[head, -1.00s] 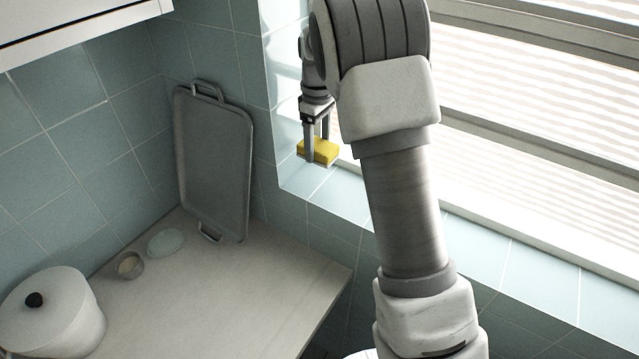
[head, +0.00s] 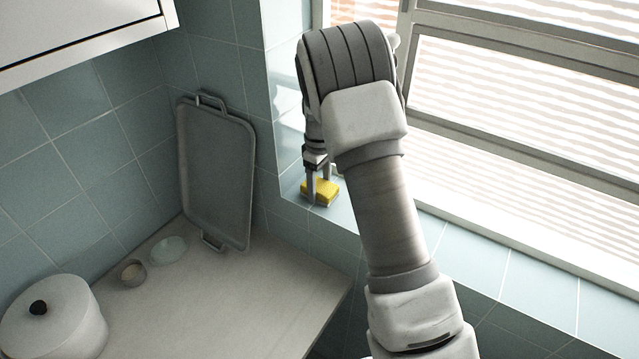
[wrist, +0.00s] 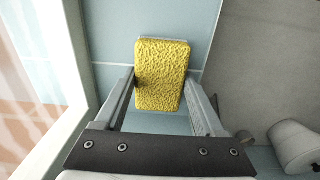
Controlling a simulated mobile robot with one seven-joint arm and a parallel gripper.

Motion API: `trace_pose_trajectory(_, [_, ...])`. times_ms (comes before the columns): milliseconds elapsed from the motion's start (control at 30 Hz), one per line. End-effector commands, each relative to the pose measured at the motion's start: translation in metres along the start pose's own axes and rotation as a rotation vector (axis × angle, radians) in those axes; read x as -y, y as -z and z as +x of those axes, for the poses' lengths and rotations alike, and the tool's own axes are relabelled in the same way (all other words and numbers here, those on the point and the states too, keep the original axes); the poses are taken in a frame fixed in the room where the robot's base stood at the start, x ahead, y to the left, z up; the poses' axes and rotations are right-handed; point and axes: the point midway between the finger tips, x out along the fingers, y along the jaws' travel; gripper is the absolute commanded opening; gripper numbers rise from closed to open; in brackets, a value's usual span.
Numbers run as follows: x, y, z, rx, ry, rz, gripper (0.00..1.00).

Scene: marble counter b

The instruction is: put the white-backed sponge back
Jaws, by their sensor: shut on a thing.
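The sponge (head: 326,191) is a yellow block at the left end of the tiled window sill (head: 343,211). In the wrist view the sponge (wrist: 162,75) shows its rough yellow face, with a thin white strip of its backing at the far edge. My gripper (head: 320,187) is shut on the sponge, one finger on each side. In the wrist view my gripper (wrist: 162,82) points down at the sill with the sponge between its fingers. The sponge is at or just above the sill; I cannot tell whether it touches.
The window (head: 520,110) is behind and right of the sill, and a tiled wall is close on the left. A grey tray (head: 215,175) leans on the wall above a lower counter (head: 235,300). A white lidded pot (head: 60,320), small bowl (head: 132,272) and pale dish (head: 167,250) stand there.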

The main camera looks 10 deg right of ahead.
Motion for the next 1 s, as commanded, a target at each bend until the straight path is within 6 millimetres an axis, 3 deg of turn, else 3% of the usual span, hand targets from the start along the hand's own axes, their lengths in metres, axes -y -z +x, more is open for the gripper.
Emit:
trace_pose_trajectory(67, [0.000,0.000,0.001,0.001,0.001,0.000,0.27])
trace_pose_trajectory(100, [0.000,0.000,0.001,0.001,0.001,0.000,0.73])
trace_pose_trajectory(267, [0.000,0.000,0.000,0.001,0.001,0.000,1.00])
trace_pose_trajectory(633, [0.000,0.000,0.002,0.000,0.000,-0.001,1.00])
trace_pose_trajectory(1000, [0.005,-0.003,-0.068,-0.004,-0.002,0.000,1.00])
